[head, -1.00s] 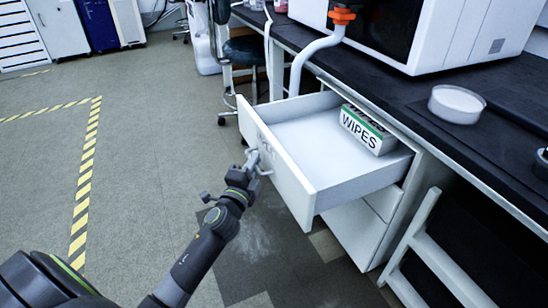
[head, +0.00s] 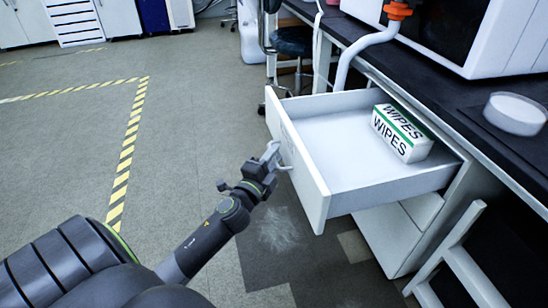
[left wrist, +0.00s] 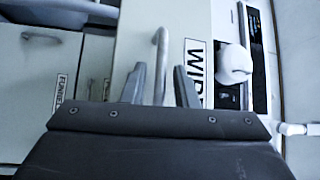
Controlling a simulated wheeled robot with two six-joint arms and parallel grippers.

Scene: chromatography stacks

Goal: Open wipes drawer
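The wipes drawer (head: 313,185) is white and stands well out of its cabinet in the head view. A white and green box marked WIPES (head: 402,132) lies inside towards the back. My left gripper (head: 274,157) is at the handle on the drawer's front. In the left wrist view, the bar handle (left wrist: 160,50) lies between the two separated fingers of the left gripper (left wrist: 160,85), with gaps on both sides. The drawer's front (left wrist: 135,40) bears a WIPES label (left wrist: 198,70), partly hidden by the gripper. My right gripper is not in view.
The dark bench top (head: 440,90) above holds a white machine (head: 500,40) and a round white dish (head: 515,113). A white frame (head: 465,255) stands right of the cabinet. A stool (head: 290,42) is behind the drawer. The floor at left is open.

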